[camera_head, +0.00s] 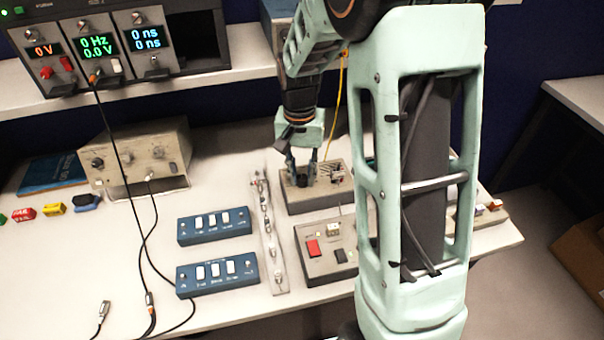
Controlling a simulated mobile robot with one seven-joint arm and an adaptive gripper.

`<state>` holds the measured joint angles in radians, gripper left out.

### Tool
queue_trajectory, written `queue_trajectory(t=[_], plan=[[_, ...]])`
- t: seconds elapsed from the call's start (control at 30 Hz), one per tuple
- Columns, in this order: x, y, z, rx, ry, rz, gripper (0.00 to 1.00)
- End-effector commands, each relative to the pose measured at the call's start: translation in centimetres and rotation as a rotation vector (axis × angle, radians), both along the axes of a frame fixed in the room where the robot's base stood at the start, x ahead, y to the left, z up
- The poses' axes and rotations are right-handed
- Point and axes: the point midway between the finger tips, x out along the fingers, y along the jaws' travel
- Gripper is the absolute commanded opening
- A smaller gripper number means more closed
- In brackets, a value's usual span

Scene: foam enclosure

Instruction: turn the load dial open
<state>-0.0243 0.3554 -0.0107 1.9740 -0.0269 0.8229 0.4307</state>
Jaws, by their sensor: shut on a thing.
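My gripper (303,165) points down over a grey-brown box (311,200) at the middle of the bench. Its fingers are shut on a small dark dial (304,179) on top of this box, towards its left side. The fingers hide most of the dial, and its marking cannot be read. My pale green arm crosses the right half of the view and hides part of the bench.
A second box with a red switch (313,247) sits just in front. A metal strip (268,230) and two blue switch boxes (213,226) lie to the left. A beige instrument (137,157) stands farther left, with black cables hanging nearby.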

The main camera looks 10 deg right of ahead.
Motion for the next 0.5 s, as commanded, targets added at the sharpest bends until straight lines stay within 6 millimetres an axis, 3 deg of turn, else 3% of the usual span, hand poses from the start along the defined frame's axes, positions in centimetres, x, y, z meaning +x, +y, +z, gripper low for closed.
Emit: queue_trajectory(t=[0.5], plan=[[-0.01,-0.05,0.02,0.000,-0.002,0.407,0.00]])
